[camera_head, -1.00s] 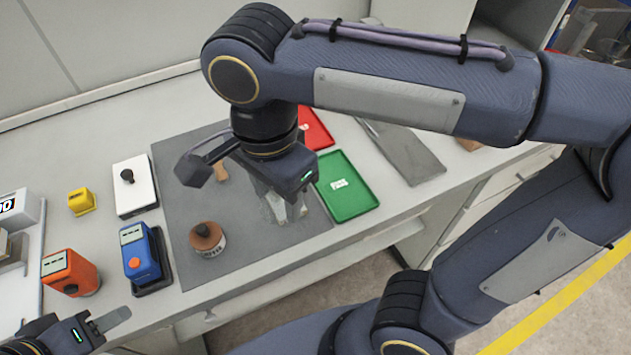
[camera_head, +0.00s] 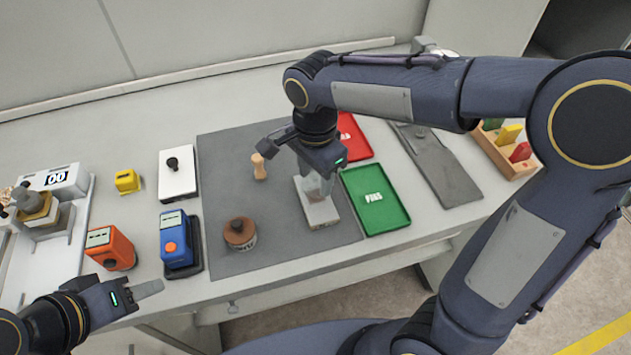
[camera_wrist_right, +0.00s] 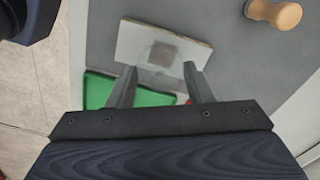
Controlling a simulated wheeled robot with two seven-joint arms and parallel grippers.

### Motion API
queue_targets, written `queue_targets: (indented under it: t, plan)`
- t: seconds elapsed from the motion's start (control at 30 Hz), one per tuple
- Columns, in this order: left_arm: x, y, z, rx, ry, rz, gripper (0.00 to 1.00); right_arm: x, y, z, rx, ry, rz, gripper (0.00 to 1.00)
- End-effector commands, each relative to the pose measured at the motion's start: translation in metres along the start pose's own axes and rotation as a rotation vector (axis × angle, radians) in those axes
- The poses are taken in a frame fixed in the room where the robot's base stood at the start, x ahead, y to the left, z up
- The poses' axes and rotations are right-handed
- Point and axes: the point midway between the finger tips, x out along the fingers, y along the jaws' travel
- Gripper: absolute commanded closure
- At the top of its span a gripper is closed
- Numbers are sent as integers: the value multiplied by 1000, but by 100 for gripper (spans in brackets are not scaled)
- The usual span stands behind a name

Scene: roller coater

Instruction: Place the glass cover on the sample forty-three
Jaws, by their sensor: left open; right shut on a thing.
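A pale block (camera_head: 322,217) with a brownish patch stands on the grey mat, and I take it for the sample; no number is legible. In the right wrist view the block (camera_wrist_right: 136,42) shows its dark patch beyond my fingertips. My right gripper (camera_head: 316,182) points down over the block, shut on a thin see-through piece, apparently the glass cover (camera_wrist_right: 160,72). I cannot tell whether the cover touches the block. My left gripper (camera_head: 148,289) is open and empty at the front left, beside the table edge.
A green tray (camera_head: 391,220) lies just right of the block, with a red tray (camera_head: 349,125) behind. Blue (camera_head: 176,243) and orange (camera_head: 110,248) devices stand left. The mat (camera_head: 290,255) is clear in front.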

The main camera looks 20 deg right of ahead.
Motion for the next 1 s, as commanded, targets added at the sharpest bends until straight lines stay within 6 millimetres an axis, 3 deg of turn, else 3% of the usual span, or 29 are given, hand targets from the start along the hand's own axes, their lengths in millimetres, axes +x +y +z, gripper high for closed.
queue_targets:
  t: [0.23,0.67,0.7,0.83,1.0]
  plan:
    - [1,0,1,0,0,0,55,34,-4,-4,1,0,3,76]
    - [4,-2,2,0,0,0,55,41,-4,-3,1,0,0,76]
    - [3,-2,2,0,0,0,55,40,-4,-3,1,0,0,50]
    - [3,-1,2,0,0,0,55,40,-4,-3,1,0,1,33]
    - [3,-1,2,0,0,0,55,39,-4,-3,1,0,0,32]
